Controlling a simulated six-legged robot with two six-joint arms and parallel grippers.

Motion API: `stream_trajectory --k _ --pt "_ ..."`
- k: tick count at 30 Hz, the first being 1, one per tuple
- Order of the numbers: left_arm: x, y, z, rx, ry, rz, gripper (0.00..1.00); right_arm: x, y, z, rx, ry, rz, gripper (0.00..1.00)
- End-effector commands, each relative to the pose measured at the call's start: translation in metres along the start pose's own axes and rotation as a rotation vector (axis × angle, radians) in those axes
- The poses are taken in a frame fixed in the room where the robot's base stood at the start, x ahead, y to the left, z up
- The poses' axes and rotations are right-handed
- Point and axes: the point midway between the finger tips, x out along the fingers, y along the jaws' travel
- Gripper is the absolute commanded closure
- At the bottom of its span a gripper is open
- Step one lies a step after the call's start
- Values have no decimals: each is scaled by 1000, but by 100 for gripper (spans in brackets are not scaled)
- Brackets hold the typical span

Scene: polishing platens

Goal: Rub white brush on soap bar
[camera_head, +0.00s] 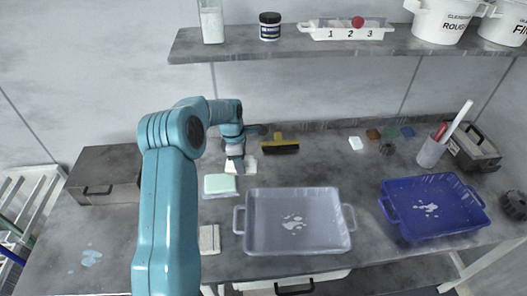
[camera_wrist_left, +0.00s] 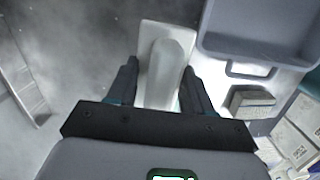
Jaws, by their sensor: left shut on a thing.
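My left gripper (camera_head: 235,163) is at the back of the bench, left of the grey tray. In the left wrist view the left gripper (camera_wrist_left: 160,85) has its two dark fingers on either side of a long, rounded white piece (camera_wrist_left: 166,72), which looks like the white brush. It is shut on this piece. A flat white slab (camera_wrist_left: 168,30) shows behind the piece; I cannot tell whether they touch. A pale green block (camera_head: 220,184), which may be the soap bar, lies on a white base in front of the gripper. My right gripper is not in view.
A grey tray (camera_head: 260,243) stands front centre, a blue tray (camera_head: 405,222) at right. A yellow and black brush (camera_head: 280,146) lies behind. A beige block (camera_head: 209,239) lies left of the grey tray. A dark box (camera_head: 100,172) stands at left. A shelf (camera_head: 250,50) runs above.

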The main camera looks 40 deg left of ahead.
Motion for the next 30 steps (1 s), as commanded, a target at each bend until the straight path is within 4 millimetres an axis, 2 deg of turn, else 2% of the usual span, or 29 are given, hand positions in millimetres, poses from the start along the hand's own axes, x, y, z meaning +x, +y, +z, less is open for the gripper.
stream_trajectory --k 1,3,9,17,30 --pt "-11 -6 -16 -28 1 4 74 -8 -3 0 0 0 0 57" --pt "-17 -12 -35 -61 0 8 74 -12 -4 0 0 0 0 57" --pt "-31 -16 -67 -121 0 16 74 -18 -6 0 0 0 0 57" --pt "-25 -16 -76 -138 -1 16 74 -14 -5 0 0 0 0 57" --pt "20 -16 -81 -136 -1 16 74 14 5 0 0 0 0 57"
